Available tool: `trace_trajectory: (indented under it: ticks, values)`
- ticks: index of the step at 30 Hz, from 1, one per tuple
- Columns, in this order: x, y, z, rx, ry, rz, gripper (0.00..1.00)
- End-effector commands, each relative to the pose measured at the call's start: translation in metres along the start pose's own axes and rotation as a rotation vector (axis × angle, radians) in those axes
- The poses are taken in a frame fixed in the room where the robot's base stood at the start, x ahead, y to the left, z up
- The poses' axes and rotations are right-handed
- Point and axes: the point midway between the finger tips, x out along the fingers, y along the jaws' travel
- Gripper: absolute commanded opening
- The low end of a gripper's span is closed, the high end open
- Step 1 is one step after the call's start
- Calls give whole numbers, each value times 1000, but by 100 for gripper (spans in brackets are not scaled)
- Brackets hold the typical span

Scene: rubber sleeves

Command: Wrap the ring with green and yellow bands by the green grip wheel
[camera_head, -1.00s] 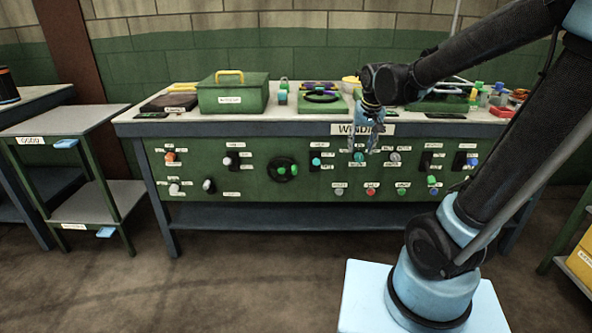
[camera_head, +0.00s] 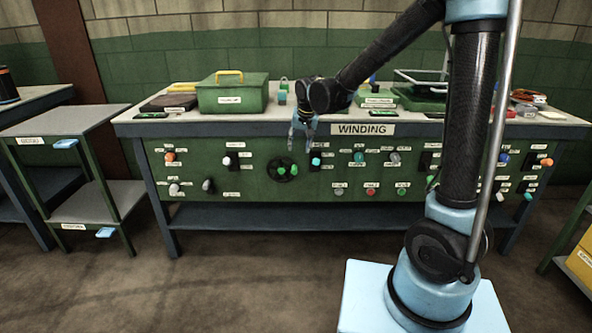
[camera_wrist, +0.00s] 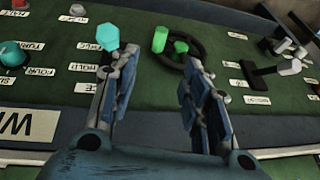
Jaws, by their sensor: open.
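The black wheel (camera_head: 272,172) with green grips (camera_head: 283,170) is on the front panel of the green bench. It also shows in the wrist view, with its dark rim (camera_wrist: 198,50) and two green grips (camera_wrist: 181,47) just beyond my fingers. My gripper (camera_head: 303,130) is open and empty, pointing down in front of the bench's top edge, above and slightly right of the wheel. In the wrist view, the two fingers of my gripper (camera_wrist: 155,95) are spread apart. I cannot make out the ring with green and yellow bands; my arm covers part of the bench top.
A cyan knob (camera_head: 316,161) sits close to the right of the wheel, and it shows left of it in the wrist view (camera_wrist: 108,38). Several other knobs and switches line the panel. A green box (camera_head: 222,99) with a yellow handle stands on the bench top. The floor in front is clear.

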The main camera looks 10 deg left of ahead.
Motion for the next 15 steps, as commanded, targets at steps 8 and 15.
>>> trace_trajectory:
  ticks: [8,15]
  values:
    - [36,0,0,0,0,0,43]
    - [66,0,0,1,0,0,43]
